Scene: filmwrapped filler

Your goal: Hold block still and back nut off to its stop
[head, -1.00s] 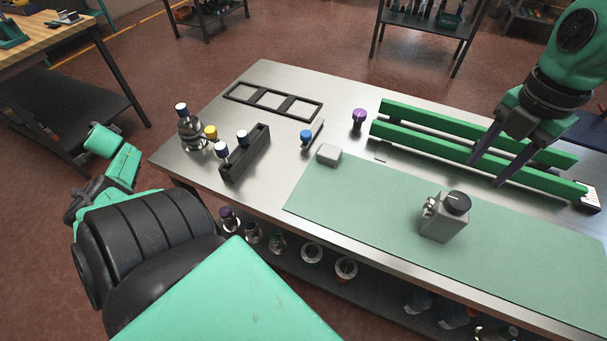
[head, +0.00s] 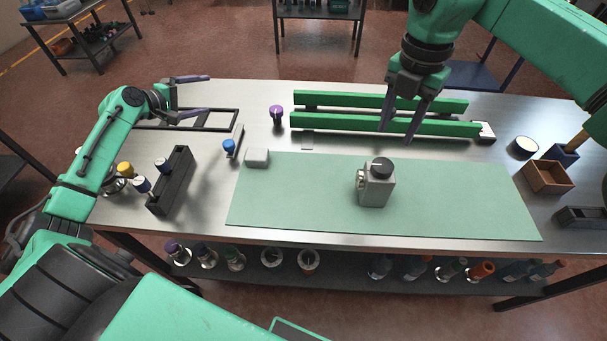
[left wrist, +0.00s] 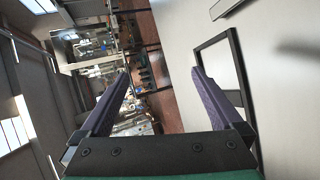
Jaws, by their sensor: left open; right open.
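The grey block (head: 377,188) stands upright on the green mat (head: 300,205), near its middle. A round dark knob, which looks like the nut (head: 381,167), sits on top of it, and a small metal fitting shows on its left side. My left gripper (head: 208,96) is open and empty over the table's back left, above the black frame; its fingers also show apart in the left wrist view (left wrist: 160,85). My right gripper (head: 398,138) is open, pointing down by the green rails, behind the block and apart from it.
Green rails (head: 380,122) lie along the back. A small pale block (head: 257,158) sits at the mat's left corner. A black holder (head: 170,180) with capped items stands left, a black frame (head: 215,128) behind it. A wooden box (head: 547,176) stands right. The mat around the block is clear.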

